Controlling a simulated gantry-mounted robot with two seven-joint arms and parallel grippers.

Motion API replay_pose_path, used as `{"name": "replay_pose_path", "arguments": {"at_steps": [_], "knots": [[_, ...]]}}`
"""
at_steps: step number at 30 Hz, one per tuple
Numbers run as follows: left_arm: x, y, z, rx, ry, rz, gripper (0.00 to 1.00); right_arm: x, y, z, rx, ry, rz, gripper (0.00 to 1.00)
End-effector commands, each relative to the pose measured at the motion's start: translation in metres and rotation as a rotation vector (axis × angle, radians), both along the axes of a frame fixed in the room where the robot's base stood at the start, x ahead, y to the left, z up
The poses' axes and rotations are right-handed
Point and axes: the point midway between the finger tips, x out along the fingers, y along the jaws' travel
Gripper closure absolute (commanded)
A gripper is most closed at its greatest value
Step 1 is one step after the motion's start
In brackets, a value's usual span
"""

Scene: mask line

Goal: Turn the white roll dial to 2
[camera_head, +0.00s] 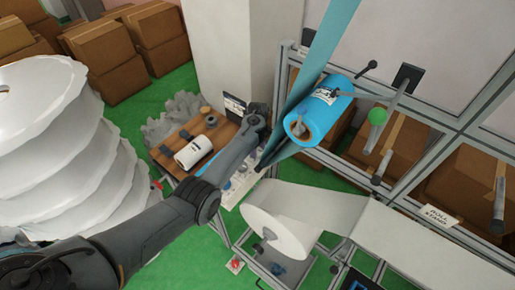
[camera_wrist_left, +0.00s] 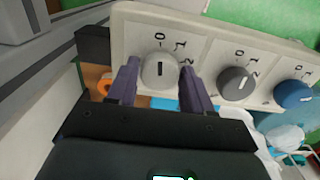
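The white dial (camera_wrist_left: 160,70) sits on a pale panel (camera_wrist_left: 215,30), its dark mark upright towards the 0 above it. The 1 and 2 are printed to the upper right of it. My left gripper (camera_wrist_left: 158,80) straddles the dial, one finger on each side, with what look like narrow gaps; I cannot tell if either finger touches. In the head view my left gripper (camera_head: 252,142) is at the far end of the panel (camera_head: 232,196), and my wrist hides the white dial there. My right gripper is in neither view.
A grey dial (camera_wrist_left: 237,84) and a blue dial (camera_wrist_left: 293,95) are on the same panel, right of the white one.

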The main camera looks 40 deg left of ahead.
Motion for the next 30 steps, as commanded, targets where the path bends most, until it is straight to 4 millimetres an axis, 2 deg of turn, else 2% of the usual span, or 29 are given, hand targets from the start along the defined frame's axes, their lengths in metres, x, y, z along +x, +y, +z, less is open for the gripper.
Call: {"name": "replay_pose_path", "arguments": {"at_steps": [1,6,7,20,30], "knots": [[0.000,0.000,0.000,0.000,0.000,0.000,0.58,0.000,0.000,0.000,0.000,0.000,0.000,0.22],[0.000,0.000,0.000,0.000,0.000,0.000,0.84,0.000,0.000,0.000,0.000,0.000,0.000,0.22],[0.000,0.000,0.000,0.000,0.000,0.000,0.86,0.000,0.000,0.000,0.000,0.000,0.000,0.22],[0.000,0.001,0.002,0.001,0.001,-0.097,0.86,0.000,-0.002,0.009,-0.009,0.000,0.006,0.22],[0.000,0.001,0.003,0.002,0.001,-0.376,0.86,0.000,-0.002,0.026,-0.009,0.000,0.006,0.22]]}}
